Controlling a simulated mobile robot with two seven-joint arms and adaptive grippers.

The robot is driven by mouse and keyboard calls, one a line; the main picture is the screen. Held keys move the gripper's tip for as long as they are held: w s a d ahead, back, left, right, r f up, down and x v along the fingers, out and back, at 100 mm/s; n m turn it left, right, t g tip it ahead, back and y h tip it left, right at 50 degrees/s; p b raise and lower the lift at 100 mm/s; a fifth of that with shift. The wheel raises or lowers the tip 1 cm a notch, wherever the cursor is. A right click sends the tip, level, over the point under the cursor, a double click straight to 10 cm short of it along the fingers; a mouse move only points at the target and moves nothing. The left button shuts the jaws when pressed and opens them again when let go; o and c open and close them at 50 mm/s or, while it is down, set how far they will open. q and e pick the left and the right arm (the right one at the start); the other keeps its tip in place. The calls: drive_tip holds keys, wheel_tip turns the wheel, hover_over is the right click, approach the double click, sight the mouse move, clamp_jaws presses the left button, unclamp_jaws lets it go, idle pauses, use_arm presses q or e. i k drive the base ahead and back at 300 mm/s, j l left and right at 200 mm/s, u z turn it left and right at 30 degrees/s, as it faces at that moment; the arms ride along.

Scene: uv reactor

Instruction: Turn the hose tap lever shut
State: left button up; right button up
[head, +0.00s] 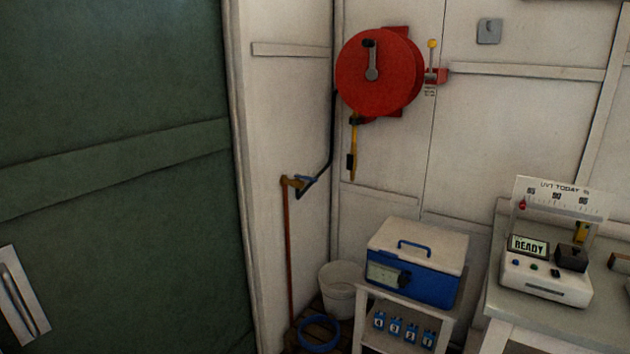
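The hose tap (290,183) sits at the top of a thin copper-coloured pipe (287,250) on the wall left of the corner. A black hose (331,140) runs from the tap up to the red hose reel (378,75) on the back wall. A yellow and black nozzle (352,150) hangs below the reel. Neither of my grippers is in view.
A white bucket (337,292) and a blue ring (319,333) stand on the floor near the pipe. A blue and white box (416,262) rests on a small stand to the right. A bench (550,320) with a READY device (545,270) is at right. A green door (120,100) fills the left.

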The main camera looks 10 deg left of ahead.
sight(306, 178)
drive_tip(key=i+j+u, duration=0.15)
drive_tip(key=i, duration=0.3)
drive_tip(key=i+j+u, duration=0.15)
drive_tip(key=i+j, duration=0.15)
drive_tip(key=i, duration=0.2)
